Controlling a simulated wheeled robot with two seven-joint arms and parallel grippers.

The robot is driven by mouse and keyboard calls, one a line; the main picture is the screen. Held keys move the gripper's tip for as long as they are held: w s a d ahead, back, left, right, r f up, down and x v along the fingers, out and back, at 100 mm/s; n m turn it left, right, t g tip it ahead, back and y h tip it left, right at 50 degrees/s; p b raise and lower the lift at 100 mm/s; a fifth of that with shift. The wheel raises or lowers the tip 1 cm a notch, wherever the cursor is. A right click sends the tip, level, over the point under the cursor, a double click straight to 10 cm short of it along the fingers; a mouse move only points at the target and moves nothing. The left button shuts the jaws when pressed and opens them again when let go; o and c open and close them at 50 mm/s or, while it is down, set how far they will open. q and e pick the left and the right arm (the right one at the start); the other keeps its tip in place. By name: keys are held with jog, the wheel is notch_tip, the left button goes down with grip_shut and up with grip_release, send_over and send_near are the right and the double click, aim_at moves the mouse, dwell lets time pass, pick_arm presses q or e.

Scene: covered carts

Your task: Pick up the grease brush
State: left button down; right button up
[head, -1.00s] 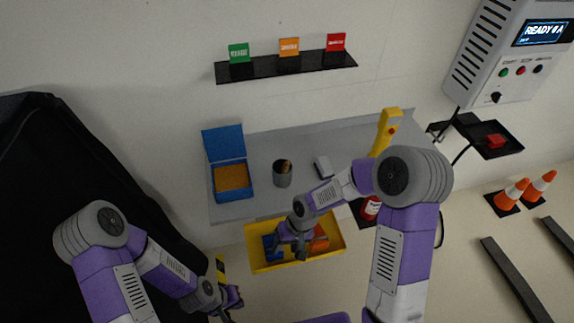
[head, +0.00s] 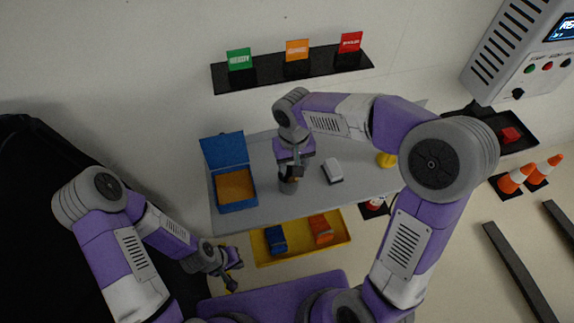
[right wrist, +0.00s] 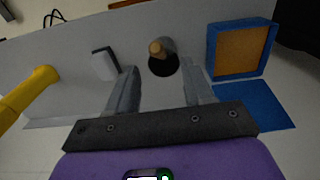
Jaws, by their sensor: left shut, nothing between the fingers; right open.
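A dark grey cup (head: 288,186) stands on the grey cart top (head: 250,140). A brown wooden handle, which looks like the grease brush's (right wrist: 156,47), sticks up from the cup's mouth (right wrist: 163,66); the rest of it is hidden inside. My right gripper (head: 292,168) is open and empty, above and around the cup's top in the head view. In the right wrist view its fingers (right wrist: 163,84) stand on either side of the cup's line, with the handle between and beyond them. My left gripper (head: 232,270) is shut and empty at the lower left, away from the cup.
An open blue box (head: 237,205) with a brown inside is left of the cup. A white-and-grey block (head: 333,171) and a yellow object (head: 386,160) are to its right. A yellow tray (head: 262,257) lies lower in front. A shelf (head: 330,70) with coloured signs hangs behind.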

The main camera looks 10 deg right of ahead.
aim_at(291, 180)
jog(key=f, duration=0.7)
jog(key=shift+s+d+f, duration=0.1)
jog(key=shift+s, duration=0.1)
grip_shut()
